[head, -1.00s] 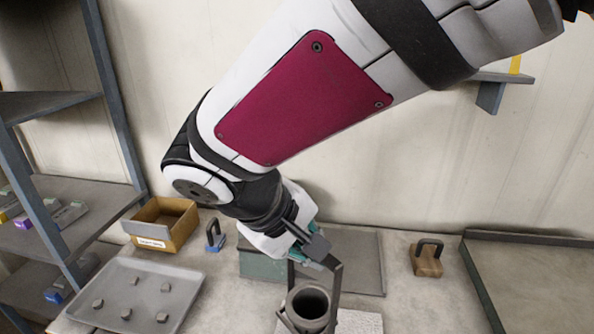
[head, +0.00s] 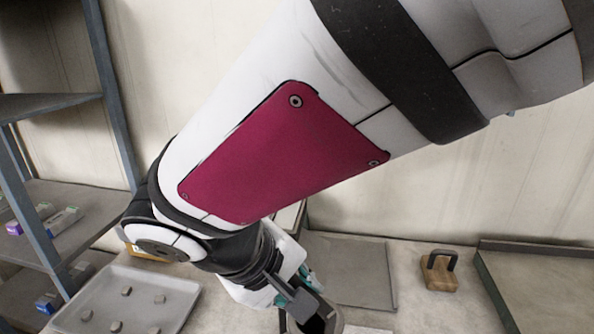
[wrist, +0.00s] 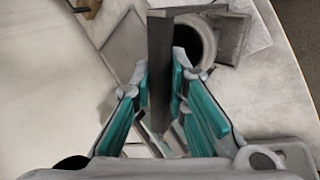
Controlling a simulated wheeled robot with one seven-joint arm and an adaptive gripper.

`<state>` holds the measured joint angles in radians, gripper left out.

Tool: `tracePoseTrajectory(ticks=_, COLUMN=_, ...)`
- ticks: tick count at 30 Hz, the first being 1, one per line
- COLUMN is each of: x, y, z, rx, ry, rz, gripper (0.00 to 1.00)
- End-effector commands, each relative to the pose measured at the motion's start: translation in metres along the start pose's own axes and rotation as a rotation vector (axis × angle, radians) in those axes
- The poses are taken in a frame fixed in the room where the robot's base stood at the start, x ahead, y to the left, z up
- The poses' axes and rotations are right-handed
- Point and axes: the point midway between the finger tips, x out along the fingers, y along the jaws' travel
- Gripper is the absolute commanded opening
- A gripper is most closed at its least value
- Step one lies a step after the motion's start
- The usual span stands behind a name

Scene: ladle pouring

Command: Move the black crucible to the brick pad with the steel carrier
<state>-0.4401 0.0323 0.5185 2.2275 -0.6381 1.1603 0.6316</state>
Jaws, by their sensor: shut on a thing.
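My gripper (wrist: 161,85) is shut on the flat upright bar of the steel carrier (wrist: 160,55), between its teal finger pads. In the head view my gripper (head: 302,285) is low in the picture, partly hidden by my arm. The black crucible (wrist: 207,50) shows as a dark round mouth with a grey rim just beyond the bar in the wrist view. In the head view only its upper part (head: 328,318) shows at the bottom edge. Whether the crucible hangs clear or rests on something cannot be told. I cannot identify the brick pad for certain.
A pale speckled slab (wrist: 258,30) lies beside the crucible. A wooden block with a black handle (head: 438,272) and a large dark-rimmed tray (head: 540,275) are at right. Shelving (head: 60,180) stands at far left.

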Motion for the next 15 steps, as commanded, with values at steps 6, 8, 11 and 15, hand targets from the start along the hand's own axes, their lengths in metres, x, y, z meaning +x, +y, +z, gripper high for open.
tracePoseTrajectory(ticks=6, x=-0.010, y=-0.015, z=-0.001, rx=-0.001, ry=0.002, rz=0.001, gripper=0.00)
tracePoseTrajectory(ticks=8, x=-0.013, y=-0.019, z=-0.001, rx=-0.002, ry=0.002, rz=0.001, gripper=0.00)
tracePoseTrajectory(ticks=11, x=-0.017, y=-0.025, z=-0.001, rx=-0.002, ry=0.002, rz=0.000, gripper=0.00)
tracePoseTrajectory(ticks=15, x=-0.023, y=-0.035, z=0.000, rx=-0.003, ry=0.001, rz=0.001, gripper=0.00)
